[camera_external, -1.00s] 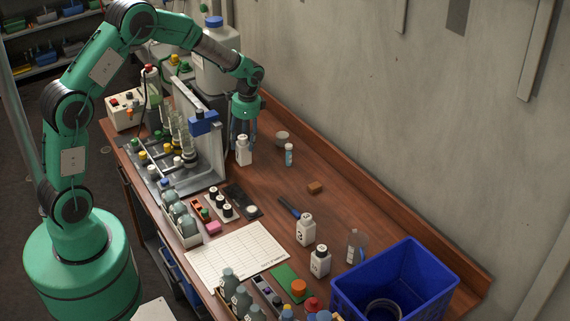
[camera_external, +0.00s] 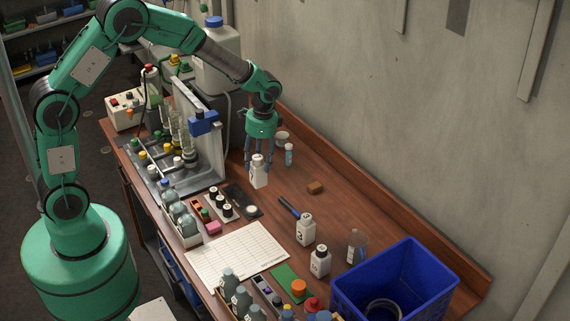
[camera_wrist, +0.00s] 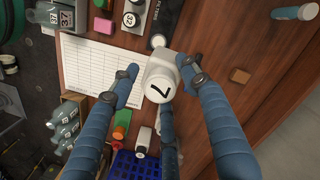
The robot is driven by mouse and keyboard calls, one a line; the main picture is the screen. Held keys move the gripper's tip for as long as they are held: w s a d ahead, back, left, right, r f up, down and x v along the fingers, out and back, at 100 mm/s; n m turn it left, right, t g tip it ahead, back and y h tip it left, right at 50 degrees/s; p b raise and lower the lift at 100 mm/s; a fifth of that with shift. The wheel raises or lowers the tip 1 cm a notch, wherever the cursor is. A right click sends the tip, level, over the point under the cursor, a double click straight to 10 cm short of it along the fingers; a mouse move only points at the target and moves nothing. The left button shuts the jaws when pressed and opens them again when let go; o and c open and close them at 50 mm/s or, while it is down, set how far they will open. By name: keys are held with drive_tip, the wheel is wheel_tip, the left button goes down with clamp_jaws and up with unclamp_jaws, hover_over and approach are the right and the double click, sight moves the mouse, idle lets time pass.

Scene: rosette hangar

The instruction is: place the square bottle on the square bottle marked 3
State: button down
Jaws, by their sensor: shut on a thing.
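My gripper (camera_external: 259,158) is shut on a white square bottle (camera_external: 258,176) and holds it upright above the wooden bench. In the wrist view the bottle (camera_wrist: 162,80) sits between my blue fingers, with a 7 on its top. Two similar white square bottles stand on the bench to the right, one farther back (camera_external: 305,231) and one nearer the blue bin (camera_external: 320,262). They carry dark marks, too small to read surely, so I cannot tell which is 3. My gripper is apart from both.
A blue bin (camera_external: 348,296) stands at the bench's right end, with a clear flask (camera_external: 356,246) beside it. A dark blue-handled tool (camera_external: 289,207), a brown block (camera_external: 314,188) and a capped vial (camera_external: 288,154) lie or stand nearby. A paper sheet (camera_external: 237,254) lies in front.

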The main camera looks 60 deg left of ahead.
drive_tip(key=s+d+r+p, duration=0.1)
drive_tip(key=s+d, duration=0.3)
drive_tip(key=d, duration=0.4)
drive_tip(key=s+d+r+p, duration=0.1)
drive_tip(key=s+d+r, duration=0.1)
drive_tip(key=s+d, duration=0.3)
drive_tip(key=d, duration=0.3)
drive_tip(key=shift+s+d+r+n, duration=0.15)
drive_tip(key=shift+s+r+n, duration=0.15)
drive_tip(key=shift+w, duration=0.1)
drive_tip(key=w+d, duration=0.2)
drive_tip(key=w, duration=0.5)
drive_tip(key=w+d+f, duration=0.1)
drive_tip(key=w+d, duration=0.1)
drive_tip(key=w, duration=0.5)
drive_tip(key=shift+w+f, duration=0.2)
drive_tip(key=shift+f, duration=0.05)
drive_tip(key=shift+d, duration=0.1)
drive_tip(key=shift+w+d+f+p, duration=0.15)
drive_tip(key=shift+w+f, duration=0.1)
drive_tip(key=shift+f, duration=0.65)
drive_tip(key=shift+w+a+f+p, duration=0.1)
drive_tip(key=shift+w+f+p, duration=0.1)
drive_tip(key=shift+f, duration=0.65)
drive_tip(key=shift+f, duration=0.1)
